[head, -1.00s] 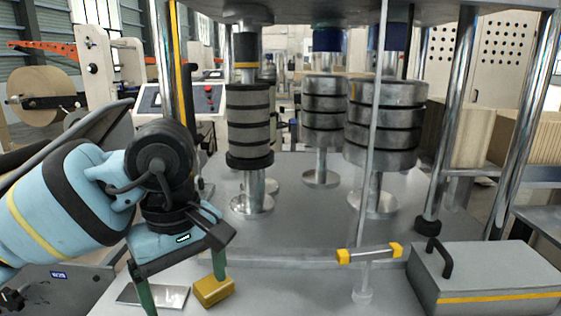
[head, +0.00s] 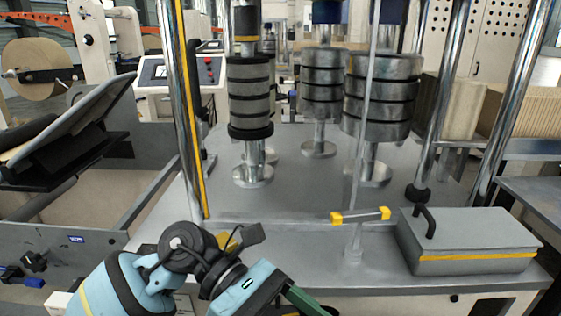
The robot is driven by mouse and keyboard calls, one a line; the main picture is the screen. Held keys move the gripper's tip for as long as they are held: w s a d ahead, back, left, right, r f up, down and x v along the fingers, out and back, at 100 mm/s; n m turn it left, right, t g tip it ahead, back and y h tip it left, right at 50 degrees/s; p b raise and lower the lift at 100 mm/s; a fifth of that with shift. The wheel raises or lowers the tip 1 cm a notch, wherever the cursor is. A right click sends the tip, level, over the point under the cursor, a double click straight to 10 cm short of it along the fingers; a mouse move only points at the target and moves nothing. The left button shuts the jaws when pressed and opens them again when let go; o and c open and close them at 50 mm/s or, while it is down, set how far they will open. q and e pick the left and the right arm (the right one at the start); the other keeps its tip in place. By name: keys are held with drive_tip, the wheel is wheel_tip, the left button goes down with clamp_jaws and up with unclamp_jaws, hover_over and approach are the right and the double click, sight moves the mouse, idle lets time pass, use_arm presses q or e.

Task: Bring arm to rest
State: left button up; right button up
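My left arm comes in low from the left, and its gripper (head: 303,302) sits at the bottom edge, in front of the machine's grey deck (head: 290,208). A dark green finger shows there, cut off by the frame edge, so I cannot tell whether the gripper is open or shut. A small yellow block (head: 229,241) lies on the deck behind my wrist, mostly hidden by it. My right gripper is not in view.
A grey box with a yellow stripe and black handle (head: 468,243) stands at the right front. A yellow-ended bar (head: 360,216) crosses a thin post. Metal weight stacks (head: 382,98) and upright chrome posts (head: 440,90) stand behind. A tilted black panel (head: 70,125) is at left.

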use_arm(q)
drive_tip(key=w+a+f+m+t+y+p, duration=0.1)
drive_tip(key=w+a+f+m+t, duration=0.2)
drive_tip(key=a+f+m+t, duration=0.7)
drive_tip(key=w+a+f+m+t+y+p, duration=0.15)
drive_tip(key=f+m+t, duration=0.25)
drive_tip(key=m+t, duration=1.3)
drive_tip(key=s+a+f+n+g+y+p, duration=0.1)
drive_tip(key=s+a+f+n+g+y, duration=0.3)
drive_tip(key=s+f, duration=0.7)
drive_tip(key=s+a+f+n+g+y, duration=0.4)
drive_tip(key=s+a+f+n+g, duration=0.2)
drive_tip(key=s+f, duration=0.4)
drive_tip(key=shift+s+a+f+n+p, duration=0.4)
drive_tip(key=shift+n, duration=0.4)
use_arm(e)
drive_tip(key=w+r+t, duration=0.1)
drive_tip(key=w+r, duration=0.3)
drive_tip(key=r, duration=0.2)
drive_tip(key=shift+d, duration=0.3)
